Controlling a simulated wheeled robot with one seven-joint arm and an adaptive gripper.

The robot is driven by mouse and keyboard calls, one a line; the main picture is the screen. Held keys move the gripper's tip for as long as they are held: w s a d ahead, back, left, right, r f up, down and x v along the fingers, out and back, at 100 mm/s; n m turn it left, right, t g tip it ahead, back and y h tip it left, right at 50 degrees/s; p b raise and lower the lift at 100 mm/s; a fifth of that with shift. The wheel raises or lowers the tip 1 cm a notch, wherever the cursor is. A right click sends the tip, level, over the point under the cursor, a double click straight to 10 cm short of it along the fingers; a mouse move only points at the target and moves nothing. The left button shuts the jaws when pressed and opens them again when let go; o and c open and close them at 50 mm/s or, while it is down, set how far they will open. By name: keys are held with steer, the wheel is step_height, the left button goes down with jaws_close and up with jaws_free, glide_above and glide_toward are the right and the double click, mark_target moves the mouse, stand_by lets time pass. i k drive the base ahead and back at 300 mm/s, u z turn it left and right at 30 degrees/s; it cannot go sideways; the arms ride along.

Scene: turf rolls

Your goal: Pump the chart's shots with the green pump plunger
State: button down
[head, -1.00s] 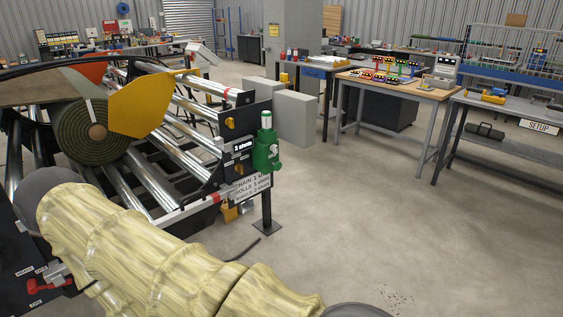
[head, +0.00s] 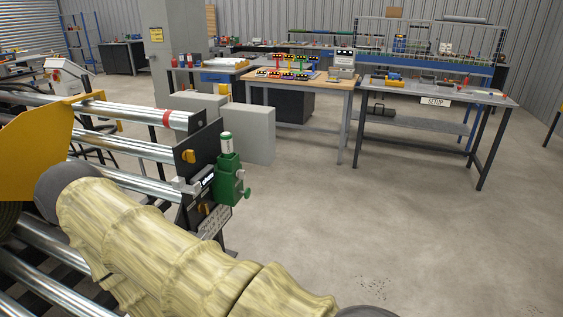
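The green pump (head: 230,181) stands upright at the right end of the roller machine. The white chart (head: 214,222) is below the pump, seen at a slant and not legible. My arm in a pale yellow sleeve crosses the lower left. My gripper is not in view.
Steel rollers (head: 130,147) and a yellow plate (head: 35,150) are at left, near my arm. Grey blocks (head: 248,136) stand behind the pump. A wooden-topped bench (head: 330,84) and the SETUP table (head: 475,97) stand farther back. The floor (head: 370,220) at right is clear.

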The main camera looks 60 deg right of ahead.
mark_target(247, 192)
steer(key=z, duration=0.8)
steer(key=i, duration=0.8)
steer(key=z, duration=1.4)
steer(key=i, duration=0.2)
steer(key=u, duration=0.05)
